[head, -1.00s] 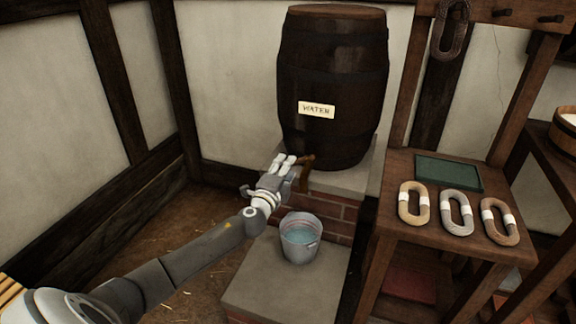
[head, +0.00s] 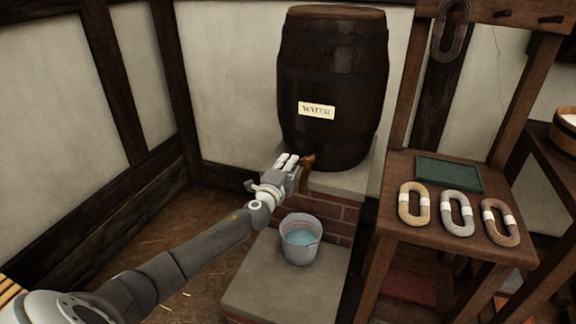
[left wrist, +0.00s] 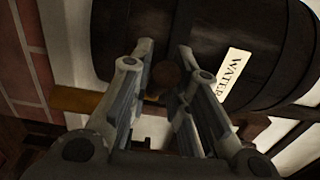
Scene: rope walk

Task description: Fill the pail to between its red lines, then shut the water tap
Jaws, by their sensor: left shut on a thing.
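A dark barrel (head: 333,75) labelled WATER stands on a stone-topped brick ledge. Its wooden tap (head: 307,176) sticks out low at the front. My left gripper (head: 291,165) is shut on the tap's handle; in the left wrist view a round brown end of the tap (left wrist: 165,77) shows between the fingers. The metal pail (head: 300,250) stands upright on the stone step below the tap, with pale blue water (head: 300,237) in it. No stream is clearly visible. My right gripper is not in view.
A wooden stand (head: 398,240) at the right holds a green slate (head: 448,174) and three rope coils (head: 457,213). A dark coil (head: 449,35) hangs above. The stone step (head: 270,285) is clear around the pail.

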